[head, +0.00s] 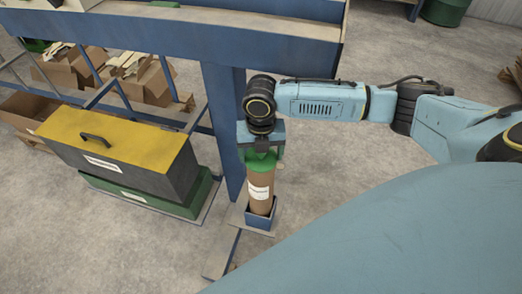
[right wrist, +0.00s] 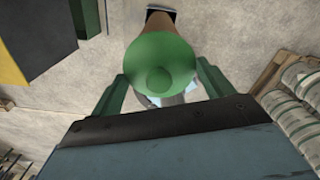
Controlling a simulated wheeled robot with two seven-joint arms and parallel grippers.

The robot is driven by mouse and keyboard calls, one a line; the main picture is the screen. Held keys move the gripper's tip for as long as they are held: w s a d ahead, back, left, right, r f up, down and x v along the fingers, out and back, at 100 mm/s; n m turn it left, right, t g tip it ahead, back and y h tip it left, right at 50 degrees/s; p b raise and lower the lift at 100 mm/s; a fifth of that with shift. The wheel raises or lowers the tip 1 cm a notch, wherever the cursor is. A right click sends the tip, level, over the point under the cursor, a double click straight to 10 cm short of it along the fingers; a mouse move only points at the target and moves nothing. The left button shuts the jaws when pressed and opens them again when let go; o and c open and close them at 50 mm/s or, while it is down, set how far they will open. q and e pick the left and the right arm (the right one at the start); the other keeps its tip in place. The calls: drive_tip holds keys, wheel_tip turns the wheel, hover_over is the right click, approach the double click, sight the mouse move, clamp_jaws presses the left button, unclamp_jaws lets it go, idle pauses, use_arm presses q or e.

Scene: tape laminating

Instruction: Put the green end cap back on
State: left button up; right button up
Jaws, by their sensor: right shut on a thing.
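The green end cap (head: 259,162) is at the top of a brown cardboard tube (head: 261,193) with a white label. The tube stands upright in a small blue holder (head: 259,221). My right gripper (head: 262,153) is above the tube, pointing down, shut on the green end cap. In the right wrist view the round cap (right wrist: 160,60) shows from above between the two green fingers, with part of the brown tube beyond it. The cap lines up with the tube; I cannot tell how deep it sits. My left gripper is not in view.
A blue post (head: 224,125) stands just left of the tube under a blue beam (head: 225,45). A grey box with a yellow lid (head: 118,138) is on the left, with open cardboard boxes (head: 145,82) behind. In the right wrist view, wrapped rolls (right wrist: 300,92) lie on the right.

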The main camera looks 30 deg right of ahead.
idle(0.3)
drive_tip(key=o, duration=1)
